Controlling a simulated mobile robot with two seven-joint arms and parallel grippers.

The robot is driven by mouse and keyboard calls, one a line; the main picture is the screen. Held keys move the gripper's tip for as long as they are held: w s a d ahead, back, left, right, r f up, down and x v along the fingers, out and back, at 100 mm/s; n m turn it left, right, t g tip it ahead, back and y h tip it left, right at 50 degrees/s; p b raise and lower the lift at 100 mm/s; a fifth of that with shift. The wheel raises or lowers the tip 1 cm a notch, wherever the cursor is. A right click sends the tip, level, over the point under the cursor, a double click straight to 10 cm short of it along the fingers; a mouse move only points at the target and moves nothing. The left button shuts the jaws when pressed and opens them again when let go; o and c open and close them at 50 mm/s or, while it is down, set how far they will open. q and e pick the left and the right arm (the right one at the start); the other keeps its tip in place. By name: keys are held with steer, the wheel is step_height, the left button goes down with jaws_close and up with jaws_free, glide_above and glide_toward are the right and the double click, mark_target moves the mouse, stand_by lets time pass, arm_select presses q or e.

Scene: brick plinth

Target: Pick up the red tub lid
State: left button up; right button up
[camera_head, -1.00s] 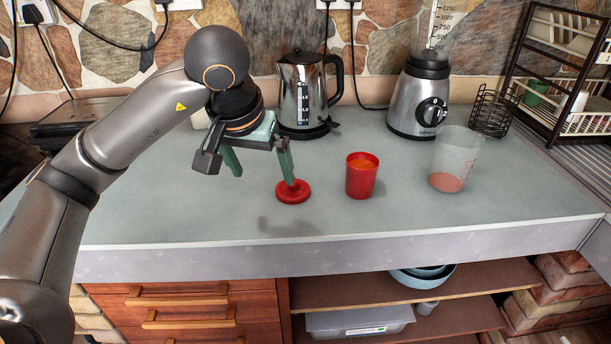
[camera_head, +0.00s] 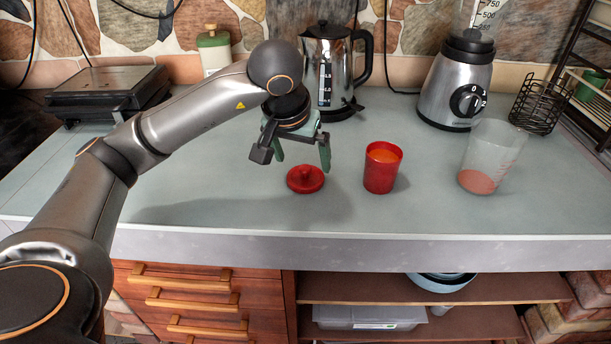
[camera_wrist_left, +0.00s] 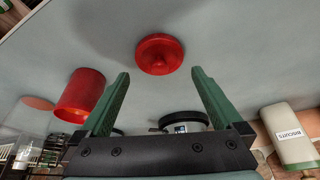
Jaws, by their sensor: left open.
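The red tub lid (camera_head: 305,180) is a round disc with a small knob, lying flat on the grey-green counter in the head view. In the left wrist view the lid (camera_wrist_left: 159,54) shows beyond the fingertips, roughly midway between them. My left gripper (camera_head: 302,166) is open and empty, with its green fingers above and around the back of the lid in the head view. The left wrist view shows the two fingers (camera_wrist_left: 160,75) wide apart with nothing between them. My right gripper is in neither view.
A red tub (camera_head: 381,168) with orange contents stands right of the lid, and a clear measuring cup (camera_head: 492,155) farther right. A kettle (camera_head: 334,75) and a blender (camera_head: 455,95) stand behind. The counter left of the lid is clear.

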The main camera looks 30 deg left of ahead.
mark_target(305, 168)
arm_select(q)
steer(key=x, duration=0.4)
steer(key=shift+w+f, duration=0.2)
steer(key=shift+f, duration=0.15)
steer(key=c, duration=0.9)
